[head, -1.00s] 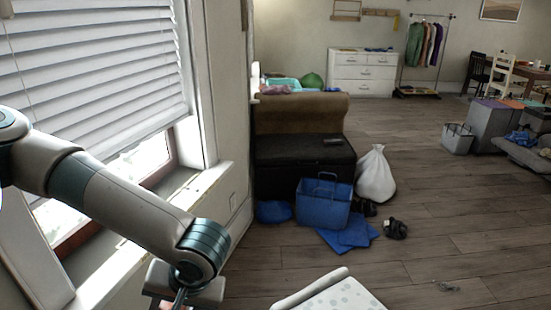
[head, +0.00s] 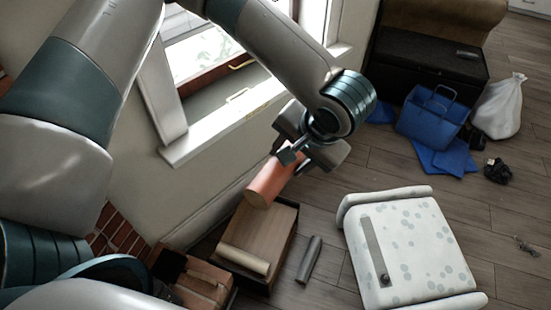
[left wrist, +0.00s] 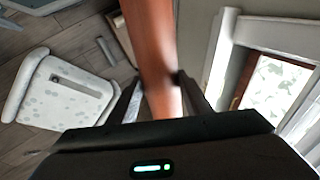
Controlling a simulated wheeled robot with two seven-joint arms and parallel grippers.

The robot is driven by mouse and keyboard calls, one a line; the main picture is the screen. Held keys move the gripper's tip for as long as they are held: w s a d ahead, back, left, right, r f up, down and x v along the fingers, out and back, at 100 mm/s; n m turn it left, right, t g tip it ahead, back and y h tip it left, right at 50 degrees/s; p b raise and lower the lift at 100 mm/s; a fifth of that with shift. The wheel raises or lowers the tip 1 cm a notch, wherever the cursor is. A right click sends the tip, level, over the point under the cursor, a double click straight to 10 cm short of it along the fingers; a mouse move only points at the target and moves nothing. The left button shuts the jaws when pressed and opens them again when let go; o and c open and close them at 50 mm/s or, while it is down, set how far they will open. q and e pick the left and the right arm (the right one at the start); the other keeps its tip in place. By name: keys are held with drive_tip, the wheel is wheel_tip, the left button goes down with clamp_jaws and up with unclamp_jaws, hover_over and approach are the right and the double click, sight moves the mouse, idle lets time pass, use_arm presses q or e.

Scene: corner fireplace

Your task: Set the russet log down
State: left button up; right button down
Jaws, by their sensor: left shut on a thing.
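The russet log (head: 266,186) is an orange-brown cylinder held in my left gripper (head: 300,160). The gripper is shut on its upper end, and the log slants down to the left. In the head view its lower end overlaps the far part of a wooden box (head: 262,222); I cannot tell if they touch. In the left wrist view the log (left wrist: 150,45) runs up between the two fingers (left wrist: 158,98). My right gripper is in neither view.
A pale log (head: 243,259) lies across the box's near end. A dark grey log (head: 309,260) lies on the floor beside it. A white spotted seat (head: 415,245) stands to the right, a brown case (head: 203,284) and brickwork (head: 125,232) to the lower left. Window wall is behind.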

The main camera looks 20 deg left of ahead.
use_arm(q)
drive_tip(key=w+d+r+m+t+h, duration=0.1)
drive_tip(key=w+d+r+m, duration=0.2)
drive_tip(key=d+r+m, duration=0.2)
drive_tip(key=d+r, duration=0.2)
drive_tip(key=d, duration=0.2)
drive_tip(key=shift+d+t+h, duration=0.35)
drive_tip(key=shift+t+h, duration=0.05)
